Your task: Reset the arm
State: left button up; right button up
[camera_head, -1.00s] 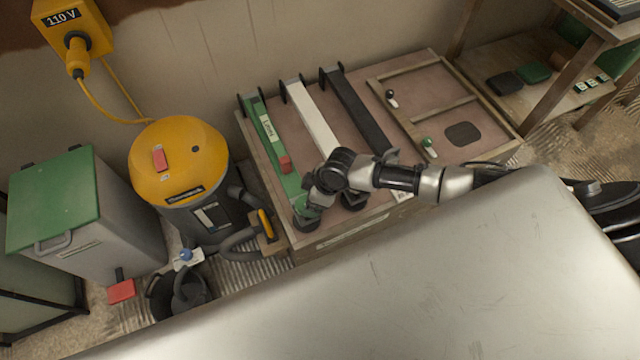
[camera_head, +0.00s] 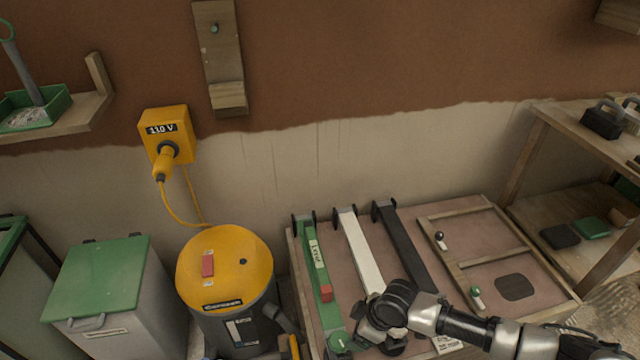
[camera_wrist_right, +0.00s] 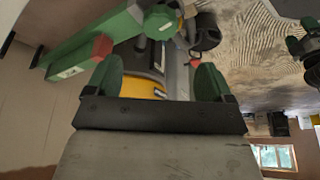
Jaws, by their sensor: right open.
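My right arm comes in from the lower right in the head view. Its dark right gripper (camera_head: 368,341) is over the near ends of the green and white bars on the tray. The right wrist view shows its two green-padded fingers (camera_wrist_right: 158,82) wide apart with nothing between them. The green bar (camera_head: 318,275) with a red block (camera_head: 326,293) lies beside the white bar (camera_head: 355,250) and the black bar (camera_head: 405,245). The green bar also crosses the upper left of the right wrist view (camera_wrist_right: 75,58). My left gripper is not in view.
The tray (camera_head: 470,208) stands against the wall. A yellow-topped vacuum (camera_head: 240,268) and a green-lidded bin (camera_head: 100,278) stand to its left. A yellow 110 V box (camera_head: 167,130) hangs on the wall, with a wooden shelf (camera_head: 590,130) at right.

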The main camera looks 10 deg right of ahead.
jog(key=s+d+f+m+t+h+p, duration=0.1)
jog(key=s+d+f+m+p, duration=0.3)
jog(key=f, duration=0.3)
jog(key=s+d+f+m+h+p, duration=0.2)
jog(key=s+d+f+m+p, duration=0.15)
jog(key=s+f, duration=0.25)
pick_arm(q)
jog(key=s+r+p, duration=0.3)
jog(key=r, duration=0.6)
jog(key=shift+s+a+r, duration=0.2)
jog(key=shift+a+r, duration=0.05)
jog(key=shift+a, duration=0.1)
pick_arm(e)
jog(key=s+f+g, duration=0.1)
jog(key=s+f, duration=0.2)
jog(key=s, duration=1)
jog(key=s+a+f+m+g, duration=0.1)
jog(key=s+f, duration=0.2)
jog(key=s, duration=0.9)
jog(key=shift+s+g+h, duration=0.3)
jog(key=shift+s+h, duration=0.1)
